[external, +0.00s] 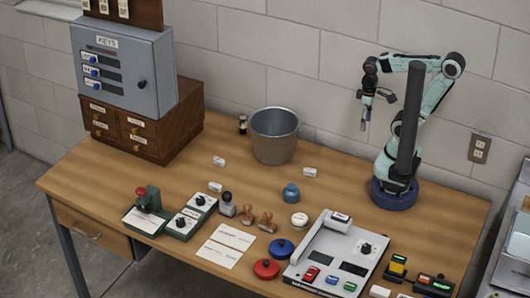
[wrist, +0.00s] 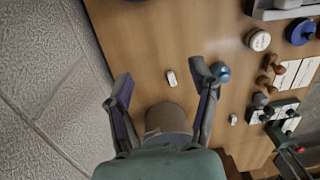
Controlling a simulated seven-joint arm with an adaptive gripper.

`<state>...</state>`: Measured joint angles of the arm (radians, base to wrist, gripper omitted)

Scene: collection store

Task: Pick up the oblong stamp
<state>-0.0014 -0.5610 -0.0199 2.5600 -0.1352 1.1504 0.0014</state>
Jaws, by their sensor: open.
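Two small stamps with brown handles, (external: 247,214) and (external: 267,222), stand near the middle front of the table in the external view. They also show at the right of the wrist view, (wrist: 265,82) and (wrist: 273,62). A dark-handled stamp (external: 227,205) stands just left of them. I cannot tell for sure which is the oblong one. My gripper (external: 377,112) is open and empty, high above the back right of the table, well away from the stamps. Its spread fingers (wrist: 160,78) show in the wrist view.
A metal bucket (external: 275,137) stands at the back, with a small white block (external: 309,172) and blue jar (external: 291,193) nearby. Control boxes (external: 180,221), blue and red round pieces (external: 267,268) and a grey device (external: 332,254) crowd the front. The drawer cabinet (external: 150,118) is left.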

